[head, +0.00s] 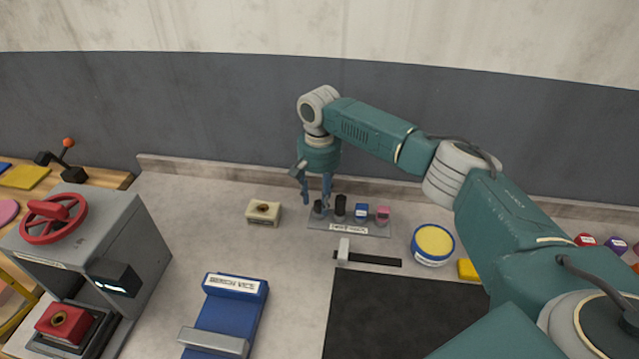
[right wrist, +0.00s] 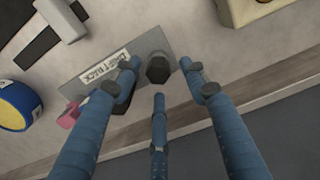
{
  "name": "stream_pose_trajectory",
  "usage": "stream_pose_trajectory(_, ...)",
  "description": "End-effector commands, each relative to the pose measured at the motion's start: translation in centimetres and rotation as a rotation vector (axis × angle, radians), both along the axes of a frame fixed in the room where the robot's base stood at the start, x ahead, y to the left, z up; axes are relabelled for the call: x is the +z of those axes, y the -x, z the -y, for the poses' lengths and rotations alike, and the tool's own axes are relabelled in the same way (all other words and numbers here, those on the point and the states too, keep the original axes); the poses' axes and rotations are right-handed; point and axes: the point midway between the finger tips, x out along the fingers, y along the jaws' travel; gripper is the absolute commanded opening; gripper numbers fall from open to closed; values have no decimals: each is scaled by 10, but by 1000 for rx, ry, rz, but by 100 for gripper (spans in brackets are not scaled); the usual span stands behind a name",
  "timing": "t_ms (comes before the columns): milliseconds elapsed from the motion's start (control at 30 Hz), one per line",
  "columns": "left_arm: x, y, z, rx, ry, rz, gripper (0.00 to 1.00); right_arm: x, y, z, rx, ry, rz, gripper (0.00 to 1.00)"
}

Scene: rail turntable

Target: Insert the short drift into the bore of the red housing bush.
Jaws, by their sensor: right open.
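The red housing bush (head: 60,322) sits with its bore facing up in the grey press at the lower left. The drift rack (head: 348,229) holds a short dark drift (head: 319,210) at its left end, beside a taller dark one (head: 340,206). My right gripper (head: 318,196) points down over the left end of the rack. In the right wrist view its three fingers (right wrist: 158,76) are spread open around a dark drift (right wrist: 158,69), apparently the short one, with gaps visible. The left gripper is not in view.
Blue (head: 361,211) and pink (head: 382,214) pieces stand on the rack's right part. A cream block (head: 263,212) lies left of the rack, a yellow-topped tub (head: 433,244) right of it. A blue bench vice (head: 228,316) stands in front. The press has a red handwheel (head: 53,217).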

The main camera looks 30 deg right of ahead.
Motion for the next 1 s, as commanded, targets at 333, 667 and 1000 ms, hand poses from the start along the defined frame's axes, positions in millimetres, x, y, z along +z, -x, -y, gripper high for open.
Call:
stream_pose_trajectory(333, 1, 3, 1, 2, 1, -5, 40, -8, 0, 0, 0, 0, 0, 44)
stream_pose_trajectory(667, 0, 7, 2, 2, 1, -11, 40, -7, 0, 0, 0, 1, 1, 0)
stream_pose_trajectory(1000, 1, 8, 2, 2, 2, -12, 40, -6, -1, 0, -1, 0, 2, 0)
